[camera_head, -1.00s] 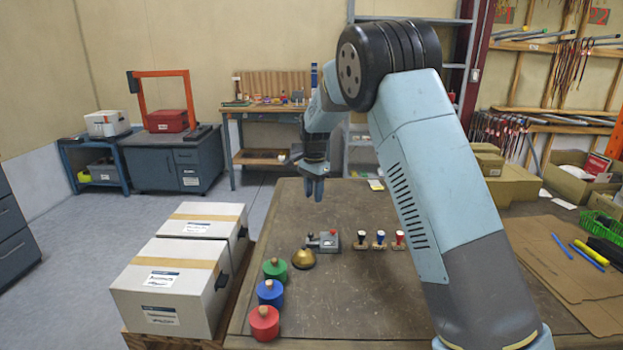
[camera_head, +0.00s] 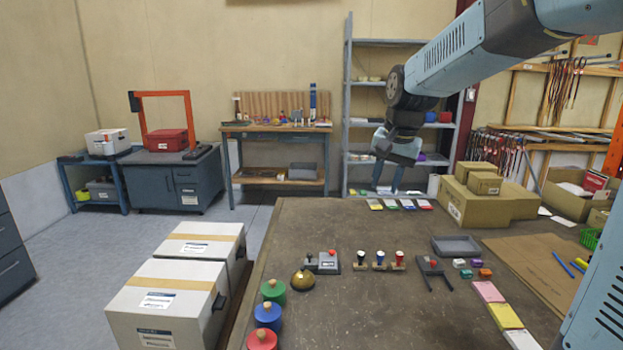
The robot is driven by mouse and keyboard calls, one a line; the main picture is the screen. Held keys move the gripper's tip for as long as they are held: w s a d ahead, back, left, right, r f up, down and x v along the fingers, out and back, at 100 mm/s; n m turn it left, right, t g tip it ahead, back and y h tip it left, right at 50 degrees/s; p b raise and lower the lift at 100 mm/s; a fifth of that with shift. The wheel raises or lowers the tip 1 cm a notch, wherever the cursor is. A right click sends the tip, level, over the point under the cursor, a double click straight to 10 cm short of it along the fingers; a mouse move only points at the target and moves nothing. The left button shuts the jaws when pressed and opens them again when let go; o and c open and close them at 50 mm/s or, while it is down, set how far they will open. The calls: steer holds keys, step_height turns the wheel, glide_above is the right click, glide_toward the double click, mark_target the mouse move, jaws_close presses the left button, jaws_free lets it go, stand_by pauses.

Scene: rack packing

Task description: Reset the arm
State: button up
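My gripper (camera_head: 387,177) hangs from my arm over the far edge of the brown work table (camera_head: 350,285), with its fingers pointing down. The two fingers are apart with a gap between them, and nothing shows in it. My arm reaches in from the upper right of the view, with the elbow at the top right. Below the gripper, several small coloured cards (camera_head: 400,205) lie in a row at the table's far edge.
On the table stand red, blue and green weights (camera_head: 267,315), a brass bell (camera_head: 303,279), a grey switch box (camera_head: 328,264), stamps (camera_head: 379,261) and a grey tray (camera_head: 456,246). Cardboard boxes (camera_head: 520,205) are at the right, white boxes (camera_head: 165,300) at the left. A shelf (camera_head: 347,110) stands behind.

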steer(key=s+d+n+t, duration=0.1)
steer(key=s+d+n, duration=0.1)
steer(key=s, duration=0.9)
steer(key=s+d+f+n+t+h, duration=0.1)
steer(key=s+d, duration=0.3)
steer(key=s, duration=0.8)
steer(key=shift+s+d+n+t, duration=0.25)
steer(key=shift+d+n+t, duration=0.15)
steer(key=shift+n, duration=0.4)
steer(key=shift+f, duration=0.1)
